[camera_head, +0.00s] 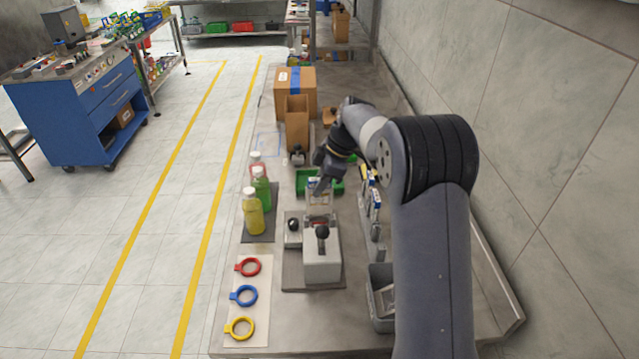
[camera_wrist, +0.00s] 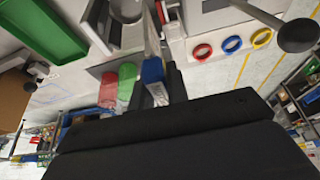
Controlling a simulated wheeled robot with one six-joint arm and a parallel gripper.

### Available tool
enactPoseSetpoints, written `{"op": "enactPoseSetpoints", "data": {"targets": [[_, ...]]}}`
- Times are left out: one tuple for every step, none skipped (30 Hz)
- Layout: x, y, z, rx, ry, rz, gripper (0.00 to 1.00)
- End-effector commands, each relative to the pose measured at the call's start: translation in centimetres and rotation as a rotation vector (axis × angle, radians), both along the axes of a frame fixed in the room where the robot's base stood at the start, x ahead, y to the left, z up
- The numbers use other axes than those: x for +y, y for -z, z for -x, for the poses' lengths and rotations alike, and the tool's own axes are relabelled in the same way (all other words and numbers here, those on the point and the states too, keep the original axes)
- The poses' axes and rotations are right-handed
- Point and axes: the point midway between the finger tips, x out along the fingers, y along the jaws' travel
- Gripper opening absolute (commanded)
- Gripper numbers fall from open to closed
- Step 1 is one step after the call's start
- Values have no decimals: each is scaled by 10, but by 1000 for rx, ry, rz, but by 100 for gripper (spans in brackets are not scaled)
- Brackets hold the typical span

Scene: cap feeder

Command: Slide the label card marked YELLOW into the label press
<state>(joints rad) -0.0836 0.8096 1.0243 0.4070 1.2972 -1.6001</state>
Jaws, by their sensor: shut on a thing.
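My gripper (camera_head: 318,186) is shut on a label card, which shows as a blue and white piece (camera_wrist: 153,75) between the fingers (camera_wrist: 157,85) in the wrist view. Its marking cannot be read. The label press (camera_head: 322,262) is a pale grey block with a black-knobbed lever on a dark plate. A light frame (camera_head: 319,203) stands at its far end, right by the gripper. I cannot tell whether the card touches the press. In the wrist view, part of the press (camera_wrist: 215,18) is at the top, with a dark ball knob (camera_wrist: 297,36) at upper right.
Red, green and yellow bottles (camera_head: 254,215) stand left of the press. Red, blue and yellow rings (camera_head: 243,295) lie on a pale mat. A green tray (camera_head: 335,187) is behind the gripper. A rack of cards (camera_head: 372,205) and grey bin (camera_head: 375,322) are at right.

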Motion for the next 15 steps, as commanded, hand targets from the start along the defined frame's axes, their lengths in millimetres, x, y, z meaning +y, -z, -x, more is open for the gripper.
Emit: {"op": "enactPoseSetpoints", "data": {"targets": [[0, 0, 0, -1, 0, 0, 0], [0, 0, 0, -1, 0, 0, 0], [0, 0, 0, -1, 0, 0, 0], [0, 0, 0, -1, 0, 0, 0], [0, 0, 0, -1, 0, 0, 0], [0, 0, 0, -1, 0, 0, 0], [0, 0, 0, -1, 0, 0, 0], [0, 0, 0, -1, 0, 0, 0], [0, 0, 0, -1, 0, 0, 0], [0, 0, 0, -1, 0, 0, 0], [0, 0, 0, -1, 0, 0, 0], [0, 1, 0, -1, 0, 0, 0], [0, 2, 0, -1, 0, 0, 0], [0, 2, 0, 0, 0, 0, 0], [0, 4, 0, 0, 0, 0, 0]]}}
